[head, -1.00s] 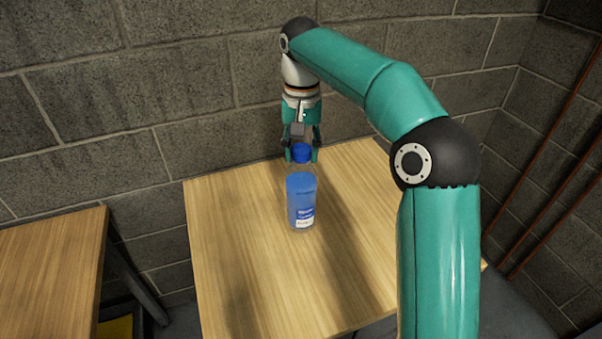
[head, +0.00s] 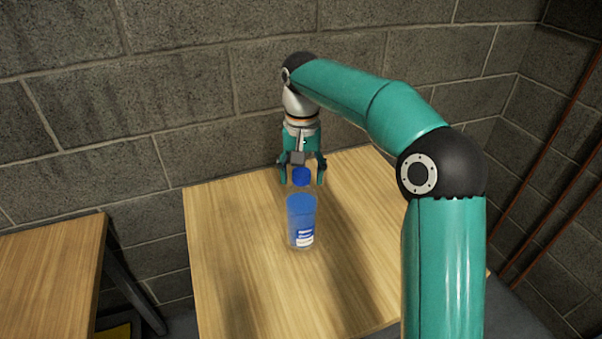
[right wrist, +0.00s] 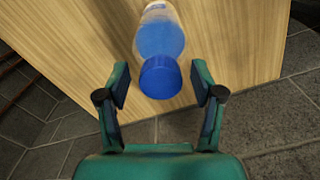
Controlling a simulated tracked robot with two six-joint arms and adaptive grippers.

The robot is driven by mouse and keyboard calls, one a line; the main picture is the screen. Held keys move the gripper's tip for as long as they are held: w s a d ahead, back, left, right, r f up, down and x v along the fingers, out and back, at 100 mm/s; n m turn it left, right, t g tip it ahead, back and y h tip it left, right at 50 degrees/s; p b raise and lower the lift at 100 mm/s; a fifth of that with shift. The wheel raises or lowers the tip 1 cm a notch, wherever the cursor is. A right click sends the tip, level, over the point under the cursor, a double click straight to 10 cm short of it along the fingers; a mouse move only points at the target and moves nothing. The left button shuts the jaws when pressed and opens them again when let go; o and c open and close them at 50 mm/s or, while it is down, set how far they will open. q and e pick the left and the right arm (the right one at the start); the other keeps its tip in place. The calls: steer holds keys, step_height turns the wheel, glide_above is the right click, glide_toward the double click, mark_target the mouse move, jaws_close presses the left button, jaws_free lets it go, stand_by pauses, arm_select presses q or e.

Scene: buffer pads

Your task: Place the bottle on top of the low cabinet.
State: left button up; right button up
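The bottle (head: 301,226) is clear with blue contents, a white and blue label and a blue cap (head: 301,176). It is upright over the middle of a square light-wood top, apparently the low cabinet (head: 240,270), whose body is hidden; it looks to be standing there. My right gripper (head: 302,182) points down at the cap, one finger on each side. In the right wrist view the fingers (right wrist: 162,92) are spread wide, with gaps to the bottle (right wrist: 160,38) and cap. My left gripper is not in view.
Another wooden table (head: 45,270) with a dark leg stands at the left, a gap away. A grey block wall (head: 180,90) rises behind. Rust-coloured pipes (head: 545,170) run along the right wall. The wooden top is clear around the bottle.

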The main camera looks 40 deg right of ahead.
step_height(320, 180, up, 12)
steer(key=p, duration=0.3)
stand_by(0.3)
stand_by(0.5)
